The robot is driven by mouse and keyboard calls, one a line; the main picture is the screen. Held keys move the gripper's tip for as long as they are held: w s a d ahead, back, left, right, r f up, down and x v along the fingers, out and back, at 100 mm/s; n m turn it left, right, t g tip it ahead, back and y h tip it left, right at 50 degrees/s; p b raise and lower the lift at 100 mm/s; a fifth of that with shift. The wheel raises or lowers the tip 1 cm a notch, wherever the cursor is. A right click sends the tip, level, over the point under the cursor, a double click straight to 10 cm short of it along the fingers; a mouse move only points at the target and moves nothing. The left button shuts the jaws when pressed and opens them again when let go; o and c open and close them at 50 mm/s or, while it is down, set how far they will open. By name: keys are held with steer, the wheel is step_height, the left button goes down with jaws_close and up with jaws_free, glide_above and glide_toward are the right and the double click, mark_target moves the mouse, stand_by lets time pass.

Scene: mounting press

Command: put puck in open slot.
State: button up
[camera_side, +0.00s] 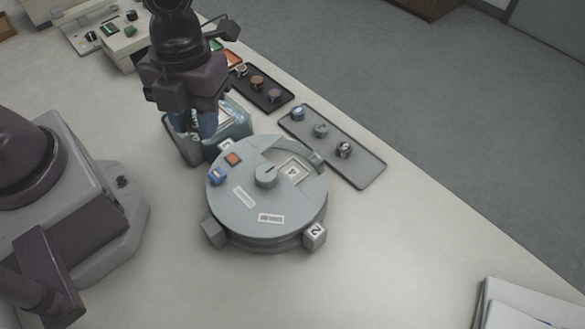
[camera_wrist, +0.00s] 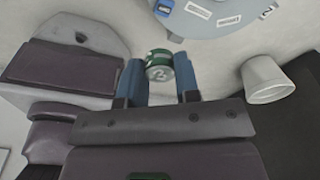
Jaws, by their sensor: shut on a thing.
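The puck (camera_wrist: 159,66), green with a white-marked face, sits between the two blue fingers of my gripper (camera_wrist: 159,82) in the wrist view. My gripper (camera_side: 198,126) is shut on it. In the side view the fingers hang beyond the round grey press (camera_side: 250,205), towards its upper left, and the puck is mostly hidden there. The press cover has one cut-out at its upper right, showing an open slot (camera_side: 293,170) with a pale label that seems to read 4. The gripper is apart from this slot. Part of the press shows at the top of the wrist view (camera_wrist: 225,22).
A grey tray (camera_side: 365,172) with several pucks lies right of the press, and a dark tray (camera_side: 272,103) with more behind it. A grey-blue box (camera_side: 236,122) stands beside the gripper. A white cup-like object (camera_wrist: 266,80) shows in the wrist view.

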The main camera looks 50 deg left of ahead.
steer(key=m, duration=0.4)
steer(key=shift+s, duration=0.25)
steer(key=shift+w+f+m+y, duration=0.15)
steer(key=shift+w+m+y, duration=0.05)
steer(key=shift+m+y, duration=0.1)
steer(key=w+d+f, duration=0.1)
steer(key=w, duration=0.1)
steer(key=w+d+f, duration=0.1)
steer(key=w+d, duration=0.1)
steer(key=w, duration=0.1)
steer(key=w+d+f, duration=0.1)
steer(key=w+f, duration=0.1)
steer(key=shift+w+d, duration=0.2)
steer(key=shift+w, duration=0.2)
glide_above(292, 173)
step_height(292, 173, down, 5)
steer(key=shift+a+f, duration=0.15)
steer(key=shift+w+f, duration=0.2)
steer(key=shift+f, duration=1.55)
steer(key=shift+f, duration=0.25)
steer(key=shift+f, duration=0.35)
